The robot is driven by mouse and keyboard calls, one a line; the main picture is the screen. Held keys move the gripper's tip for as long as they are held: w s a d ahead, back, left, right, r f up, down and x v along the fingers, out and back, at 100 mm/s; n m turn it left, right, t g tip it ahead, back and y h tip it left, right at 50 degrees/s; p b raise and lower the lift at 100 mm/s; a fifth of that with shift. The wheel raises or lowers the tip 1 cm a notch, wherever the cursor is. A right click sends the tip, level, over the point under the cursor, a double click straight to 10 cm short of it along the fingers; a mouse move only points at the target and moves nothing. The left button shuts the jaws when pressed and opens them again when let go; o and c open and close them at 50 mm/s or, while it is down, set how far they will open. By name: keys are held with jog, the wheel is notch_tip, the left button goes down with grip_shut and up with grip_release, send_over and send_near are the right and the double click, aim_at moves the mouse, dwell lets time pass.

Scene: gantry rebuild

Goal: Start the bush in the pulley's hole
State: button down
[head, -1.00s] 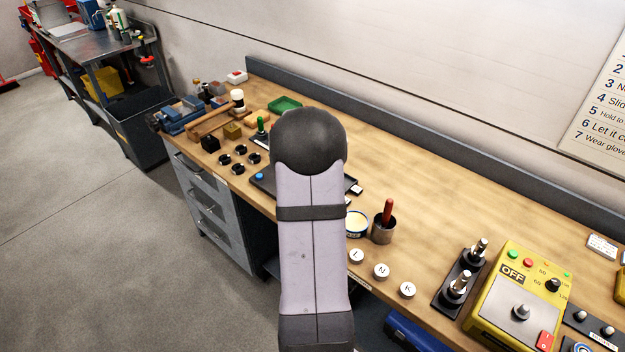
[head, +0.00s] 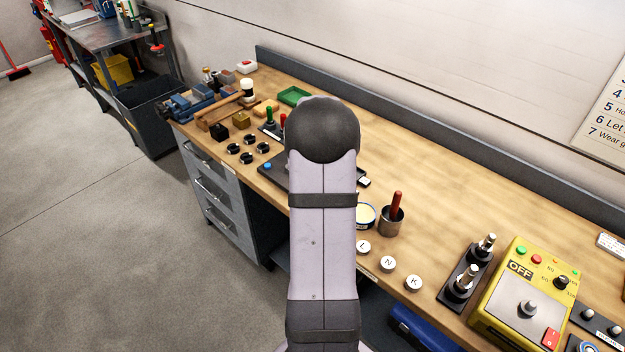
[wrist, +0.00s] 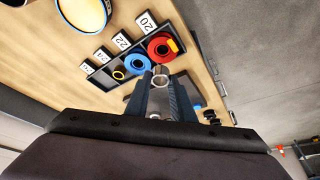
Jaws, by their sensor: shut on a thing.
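My gripper (wrist: 161,84) shows in the wrist view, its dark fingers shut on a silver, ring-ended bush (wrist: 160,81). The bush's open end shows between the fingertips. I cannot tell which thing, if any of these, is the pulley. The gap between bush and tray is hard to judge. In the head view my arm hides the gripper and part of the dark tray (head: 274,178).
Number cards, one reading 20 (wrist: 146,22), line the tray. A blue-rimmed tin (head: 367,214) and a metal cup (head: 391,223) stand right of my arm. Black round parts (head: 247,158) lie to its left. A yellow control box (head: 518,298) stands at right. The bench's back middle is clear.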

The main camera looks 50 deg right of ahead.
jog(key=shift+f+b, duration=2.25)
jog(key=shift+f, duration=0.95)
jog(key=c, duration=1.4)
grip_release()
jog(key=shift+c, duration=0.2)
jog(key=b+v, duration=0.2)
jog(key=v, duration=0.5)
jog(key=shift+r, duration=0.15)
